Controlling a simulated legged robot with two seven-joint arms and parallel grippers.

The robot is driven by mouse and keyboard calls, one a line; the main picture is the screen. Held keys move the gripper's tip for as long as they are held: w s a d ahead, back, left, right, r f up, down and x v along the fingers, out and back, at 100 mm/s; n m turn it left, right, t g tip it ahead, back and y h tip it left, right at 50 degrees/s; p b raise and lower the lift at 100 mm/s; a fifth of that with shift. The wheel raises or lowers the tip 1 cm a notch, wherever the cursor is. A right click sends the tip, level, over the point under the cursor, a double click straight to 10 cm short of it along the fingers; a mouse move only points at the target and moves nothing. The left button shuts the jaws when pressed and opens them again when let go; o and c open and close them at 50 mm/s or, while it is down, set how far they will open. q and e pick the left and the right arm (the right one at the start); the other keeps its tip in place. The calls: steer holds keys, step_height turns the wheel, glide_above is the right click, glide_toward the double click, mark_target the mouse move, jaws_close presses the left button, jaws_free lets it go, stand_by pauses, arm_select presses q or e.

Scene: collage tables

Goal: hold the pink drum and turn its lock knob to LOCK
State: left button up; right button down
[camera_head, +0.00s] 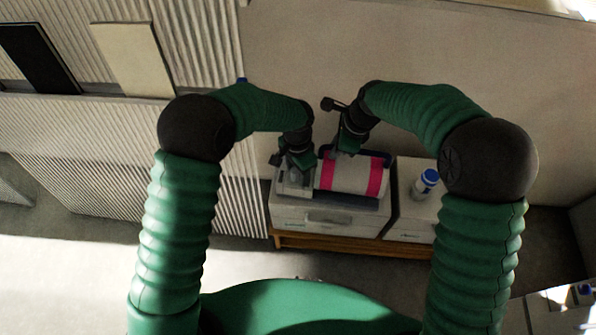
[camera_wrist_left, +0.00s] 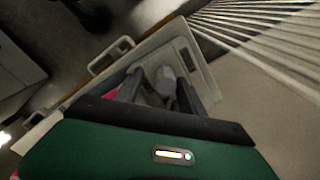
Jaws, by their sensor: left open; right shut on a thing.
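The pink drum (camera_head: 347,175), white with a pink band near each end, lies on its side on a pale machine (camera_head: 335,217). My right gripper (camera_head: 341,150) is shut on the drum's upper back edge; its fingertips are mostly hidden. My left gripper (camera_head: 296,170) is open at the drum's left end. In the left wrist view, its two dark fingers (camera_wrist_left: 160,88) stand on either side of a grey knob (camera_wrist_left: 166,80). I cannot tell whether they touch it. A bit of pink shows beside the left finger. The knob's lock marking is not readable.
A white bottle with a blue cap (camera_head: 427,181) stands on a pale box (camera_head: 412,215) to the right. The machine rests on a wooden bench (camera_head: 350,245) against a plain wall. A corrugated panel (camera_head: 215,60) rises on the left.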

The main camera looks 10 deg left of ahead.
arm_select(q)
step_height(320, 180, up, 12)
steer(key=shift+f, duration=0.2)
arm_select(e)
steer(key=shift+w+d, duration=0.1)
steer(key=shift+d, duration=0.15)
arm_select(q)
steer(key=shift+d, duration=0.1)
arm_select(e)
steer(key=c, duration=1.3)
jaws_free()
